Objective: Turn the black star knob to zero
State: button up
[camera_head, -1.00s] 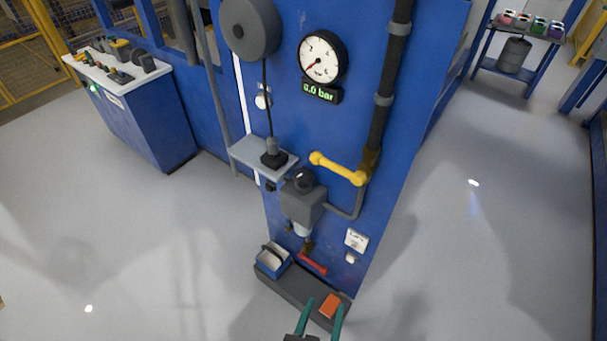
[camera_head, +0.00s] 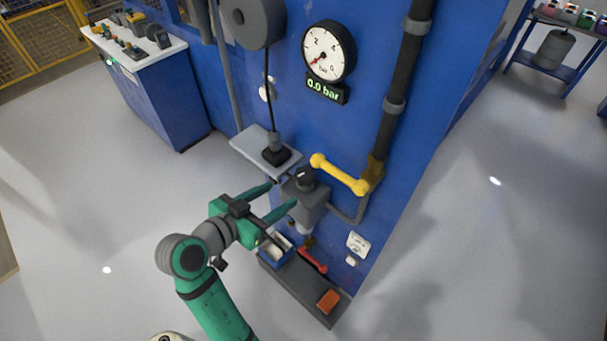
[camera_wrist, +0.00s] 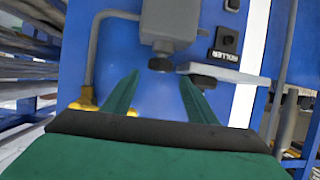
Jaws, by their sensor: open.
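The black knob (camera_head: 305,177) sits on top of the grey regulator body (camera_head: 308,208) on the blue wall. My gripper (camera_head: 281,195) is open and empty, reaching in from the left beside the regulator, its fingers aimed at it. In the wrist view, which looks upside down, the knob (camera_wrist: 160,64) appears between the spread fingertips of my gripper (camera_wrist: 160,77) and beyond them. I see no contact.
A yellow lever (camera_head: 340,175) on a dark pipe is right of the knob. A grey shelf (camera_head: 250,146) with a black-based rod stands close behind-left. Below are a red handle (camera_head: 313,260), a small bin and a dark tray (camera_head: 295,285) with an orange block.

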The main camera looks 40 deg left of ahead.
aim_at(299, 181)
jog(key=x, duration=0.8)
jog(key=shift+w+r, duration=0.1)
jog(key=shift+w, duration=0.35)
jog(key=shift+w+a+f, duration=0.2)
jog(key=shift+w+f, duration=0.1)
jog(key=shift+w, duration=0.4)
jog(key=shift+d, duration=0.1)
jog(key=c, duration=0.8)
